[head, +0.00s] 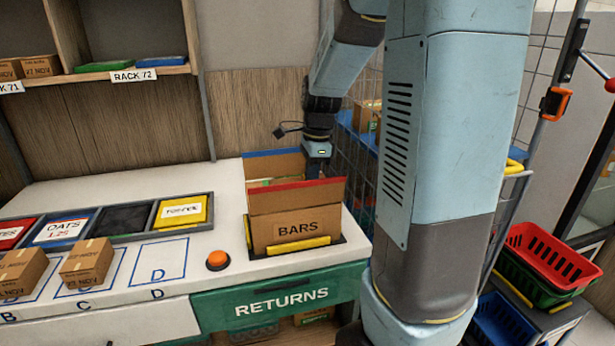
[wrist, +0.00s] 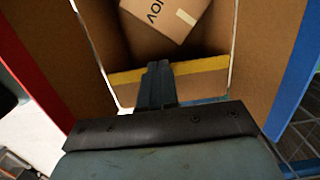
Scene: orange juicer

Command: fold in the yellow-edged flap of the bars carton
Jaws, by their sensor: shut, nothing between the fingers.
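The bars carton (head: 298,226) stands open in a black holder at the right end of the counter. Its red-edged flap (head: 297,196) stands up at the front, and its blue-edged flap (head: 272,164) stands up at the back. In the wrist view, the yellow-edged flap (wrist: 205,68) shows as a brown strip with a yellow edge, between the red-edged and blue-edged flaps. My gripper (wrist: 158,68) is shut and empty, its fingertips overlapping that yellow edge; I cannot tell whether they touch. In the head view, the red-edged flap hides the fingertips.
A small brown box (wrist: 165,22) lies inside the carton. An orange button (head: 218,260) and several bins (head: 182,211) are on the counter to the left. A wire mesh partition (head: 352,155) stands close on the right. The counter behind the button is clear.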

